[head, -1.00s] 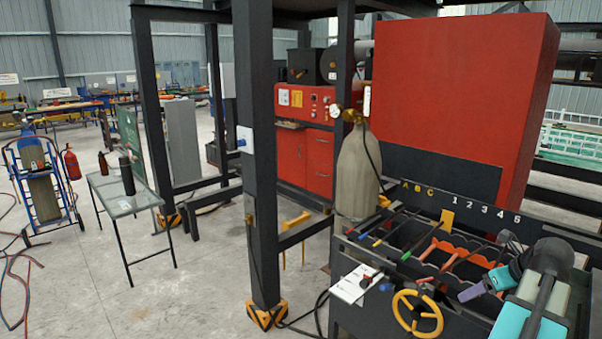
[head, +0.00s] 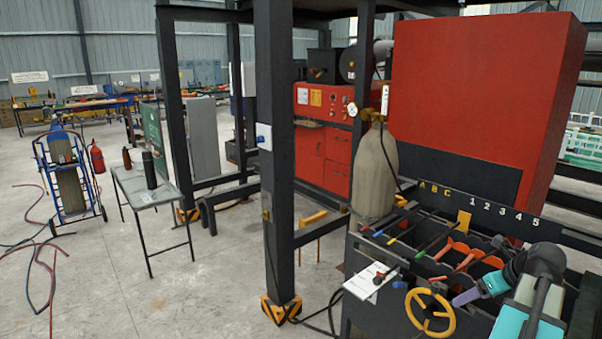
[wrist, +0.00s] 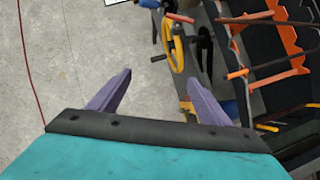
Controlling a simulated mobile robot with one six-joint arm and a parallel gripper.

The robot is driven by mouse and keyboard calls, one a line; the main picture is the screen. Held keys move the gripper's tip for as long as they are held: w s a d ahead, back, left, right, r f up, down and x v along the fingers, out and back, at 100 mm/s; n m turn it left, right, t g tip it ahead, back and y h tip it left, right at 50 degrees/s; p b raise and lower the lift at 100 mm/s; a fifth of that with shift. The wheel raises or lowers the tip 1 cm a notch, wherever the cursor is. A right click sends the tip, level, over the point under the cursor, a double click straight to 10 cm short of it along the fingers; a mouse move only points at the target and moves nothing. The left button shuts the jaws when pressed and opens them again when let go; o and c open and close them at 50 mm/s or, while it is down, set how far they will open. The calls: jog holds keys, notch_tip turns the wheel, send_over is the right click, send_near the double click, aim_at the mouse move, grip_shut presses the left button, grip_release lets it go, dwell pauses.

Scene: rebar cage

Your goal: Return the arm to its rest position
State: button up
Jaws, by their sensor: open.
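My gripper (head: 466,297) is at the lower right of the head view, folded in close to my teal and black arm. It hangs beside the dark rack with the rods. In the wrist view my gripper (wrist: 158,95) shows two purple fingers spread wide apart. Nothing is between the fingers but bare concrete floor and the edge of the machine behind. The fingers touch nothing that I can see.
The dark rack (head: 471,208), marked A B C and 1 to 5, holds rods and orange dividers. A yellow handwheel (head: 430,312) is on its front. A gas cylinder (head: 375,172) and a steel post (head: 277,160) stand left.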

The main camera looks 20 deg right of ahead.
jog(key=w+a+f+n+g+y+b, duration=0.1)
jog(key=w+a+f+n+y, duration=0.1)
jog(key=w+a+f, duration=0.45)
jog(key=w+a+f+n+g+y+b, duration=0.1)
jog(key=w+a+f, duration=0.2)
jog(key=a+f, duration=0.65)
jog(key=w+a+f+n+g+y+b, duration=0.1)
jog(key=w+a+f+n+y, duration=0.1)
jog(key=w+a+f, duration=0.45)
jog(key=s+a+f+n+g, duration=0.25)
jog(key=a+f, duration=0.65)
jog(key=a, duration=0.5)
jog(key=s+a+f+n+g+b, duration=0.1)
jog(key=s+a+f+n+g, duration=0.1)
jog(key=s+a+f+n, duration=0.45)
jog(key=s+a+f+n+g+b, duration=0.1)
jog(key=s+a+f+n+g, duration=0.25)
jog(key=a+f, duration=0.6)
jog(key=s+f+n+h, duration=0.2)
jog(key=s+f+n, duration=0.2)
jog(key=n, duration=0.6)
jog(key=s+a+f+n+g+h+b, duration=0.1)
jog(key=s+f+n+h, duration=0.1)
jog(key=s+f+n, duration=0.3)
jog(key=s+n, duration=0.4)
jog(key=n, duration=0.1)
jog(key=shift+s+a+h, duration=0.15)
jog(key=shift+a+h, duration=0.05)
jog(key=shift+h, duration=0.1)
